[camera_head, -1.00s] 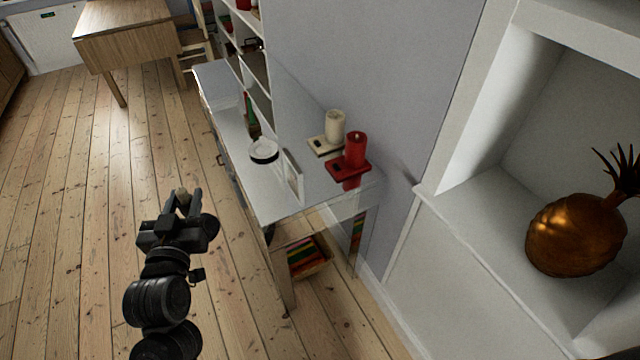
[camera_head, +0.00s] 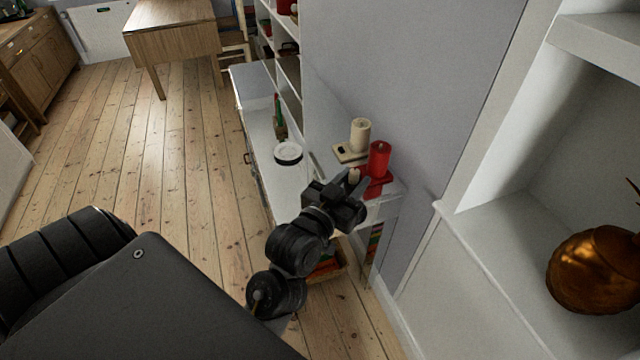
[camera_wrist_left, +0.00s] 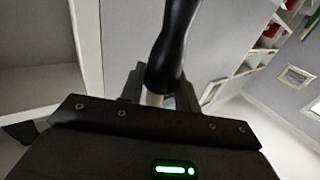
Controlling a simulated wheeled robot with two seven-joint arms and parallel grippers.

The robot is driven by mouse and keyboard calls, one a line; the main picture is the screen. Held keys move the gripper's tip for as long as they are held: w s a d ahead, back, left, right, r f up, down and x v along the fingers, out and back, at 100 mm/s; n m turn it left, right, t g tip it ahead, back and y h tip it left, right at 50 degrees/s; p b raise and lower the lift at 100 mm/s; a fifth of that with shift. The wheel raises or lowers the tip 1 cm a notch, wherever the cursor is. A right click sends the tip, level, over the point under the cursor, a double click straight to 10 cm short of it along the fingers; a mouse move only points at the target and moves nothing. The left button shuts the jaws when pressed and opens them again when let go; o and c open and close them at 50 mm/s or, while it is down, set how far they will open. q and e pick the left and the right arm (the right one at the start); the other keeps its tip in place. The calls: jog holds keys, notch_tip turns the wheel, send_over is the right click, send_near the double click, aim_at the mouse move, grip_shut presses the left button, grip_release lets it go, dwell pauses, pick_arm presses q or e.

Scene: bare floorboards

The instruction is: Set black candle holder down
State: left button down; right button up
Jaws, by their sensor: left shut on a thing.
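My left gripper (camera_head: 351,180) is over the near end of the white sideboard (camera_head: 262,130) in the head view, in front of the red candle. It is shut on the black candle holder (camera_wrist_left: 174,45), which shows as a dark, smooth, curved piece rising between the fingers in the left wrist view. A pale piece shows at the jaws there, and a small pale tip shows between the fingers in the head view. Most of the holder is hidden in the head view. I cannot tell whether it touches the sideboard. My right gripper is not in view.
A cream candle (camera_head: 360,133) and a red candle (camera_head: 379,158) stand on holders at the sideboard's near end by the wall. A black-and-white dish (camera_head: 288,152) lies farther back. A white shelf with a copper pineapple (camera_head: 594,272) is on the right.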

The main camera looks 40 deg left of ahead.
pick_arm(q)
jog(key=w+a+f+n+y+b, duration=0.1)
jog(key=a+f+y+b, duration=0.1)
jog(key=a+b, duration=0.4)
jog(key=w+a+f+n+y+b, duration=0.1)
jog(key=w+a+f+b, duration=0.1)
jog(key=a+b, duration=0.4)
jog(key=w+a+f+p, duration=0.2)
jog(key=w+a+f, duration=0.7)
jog(key=a, duration=0.2)
jog(key=shift+f, duration=0.35)
jog(key=f, duration=0.3)
jog(key=shift+a+f, duration=0.25)
jog(key=shift+f, duration=0.1)
